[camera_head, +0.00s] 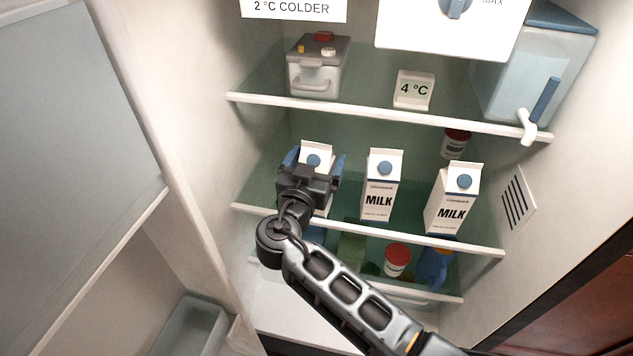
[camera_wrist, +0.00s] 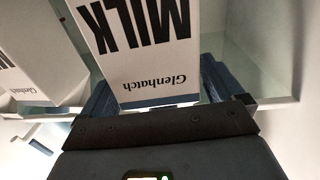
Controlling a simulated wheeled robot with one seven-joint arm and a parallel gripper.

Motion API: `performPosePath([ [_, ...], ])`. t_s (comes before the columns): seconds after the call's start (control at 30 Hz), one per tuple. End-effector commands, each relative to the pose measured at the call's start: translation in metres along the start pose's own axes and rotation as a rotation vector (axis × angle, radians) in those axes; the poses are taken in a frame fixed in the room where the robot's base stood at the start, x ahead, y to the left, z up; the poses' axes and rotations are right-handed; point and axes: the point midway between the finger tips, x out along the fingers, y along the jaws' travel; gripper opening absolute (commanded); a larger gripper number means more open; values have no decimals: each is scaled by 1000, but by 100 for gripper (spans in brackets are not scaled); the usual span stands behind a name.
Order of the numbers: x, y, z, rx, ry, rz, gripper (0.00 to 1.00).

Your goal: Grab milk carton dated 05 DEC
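Three white milk cartons with blue caps stand upright on the middle fridge shelf: left (camera_head: 318,149), middle (camera_head: 379,196) and right (camera_head: 450,212). My gripper (camera_head: 316,161) is at the left carton, with one blue finger on each side of it. The fingers look open, with narrow gaps beside the carton. In the wrist view this carton (camera_wrist: 138,62) appears upside down between the fingers (camera_wrist: 155,95), showing "MILK" and "Glenhatch". Part of another carton (camera_wrist: 35,60) shows at the left there. No date is legible on any carton; my gripper covers much of the left one.
The upper shelf (camera_head: 385,112) holds a lidded grey container (camera_head: 318,75), a 4 °C display (camera_head: 414,91) and a water tank (camera_head: 525,85) with a tap. A red-lidded jar (camera_head: 397,261) is below. The open fridge door (camera_head: 75,110) stands at left.

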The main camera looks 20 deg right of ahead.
Motion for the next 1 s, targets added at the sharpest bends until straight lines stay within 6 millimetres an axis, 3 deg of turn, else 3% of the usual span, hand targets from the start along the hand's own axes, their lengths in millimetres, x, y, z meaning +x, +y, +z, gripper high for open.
performPosePath([
  [0.07, 0, 0, 0, 0, 0, 0, 86],
  [0.9, 0, 0, 0, 0, 0, 1, 6],
  [1.0, 0, 0, 0, 0, 0, 1, 0],
])
